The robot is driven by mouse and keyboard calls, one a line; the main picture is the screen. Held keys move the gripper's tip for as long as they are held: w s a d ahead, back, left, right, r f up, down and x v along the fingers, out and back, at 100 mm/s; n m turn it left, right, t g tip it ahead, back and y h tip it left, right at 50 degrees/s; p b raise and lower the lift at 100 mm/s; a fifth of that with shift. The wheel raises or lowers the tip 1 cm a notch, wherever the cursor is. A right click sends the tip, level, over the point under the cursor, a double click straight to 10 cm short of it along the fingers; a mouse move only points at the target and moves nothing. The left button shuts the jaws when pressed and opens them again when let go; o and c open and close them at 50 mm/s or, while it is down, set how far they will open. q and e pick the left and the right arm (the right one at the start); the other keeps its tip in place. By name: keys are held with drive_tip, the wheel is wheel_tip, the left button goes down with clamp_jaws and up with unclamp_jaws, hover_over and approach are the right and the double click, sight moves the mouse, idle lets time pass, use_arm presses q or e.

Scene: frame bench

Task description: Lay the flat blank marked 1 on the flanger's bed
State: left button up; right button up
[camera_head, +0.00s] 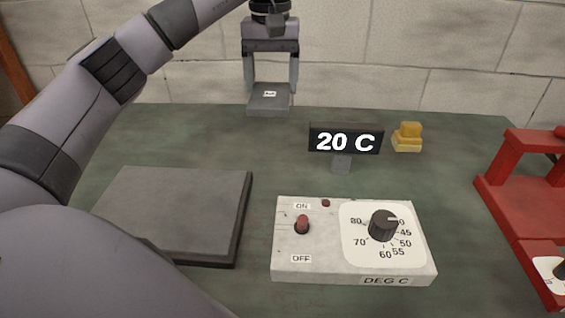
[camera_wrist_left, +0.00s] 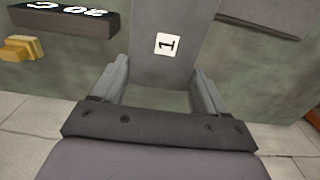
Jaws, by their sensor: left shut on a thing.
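The flat grey blank (camera_head: 268,104) bears a small white label. In the left wrist view the blank (camera_wrist_left: 150,70) shows the label with a 1. My left gripper (camera_head: 271,86) is shut on it at the back of the bench, its fingers on either side of the blank; they also show in the left wrist view (camera_wrist_left: 160,82). The blank looks held above the bench top. A red frame machine (camera_head: 520,190) stands at the right edge, partly cut off; I cannot tell for sure whether it is the flanger. My right gripper is not in view.
A dark grey flat plate (camera_head: 185,205) lies at the left, partly behind my arm. A white control box (camera_head: 320,265) with a red switch and a dial stands at front centre. Behind it are a 20 C display (camera_head: 345,139) and a yellow block (camera_head: 407,138). The green bench between is bare.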

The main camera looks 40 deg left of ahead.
sight(273, 165)
use_arm(q)
wheel_tip(273, 165, down, 18)
drive_tip(key=shift+r, duration=0.25)
drive_tip(key=shift+f+b, duration=0.2)
drive_tip(key=shift+b, duration=0.1)
drive_tip(key=o, duration=1.5)
drive_tip(key=shift+r, duration=0.1)
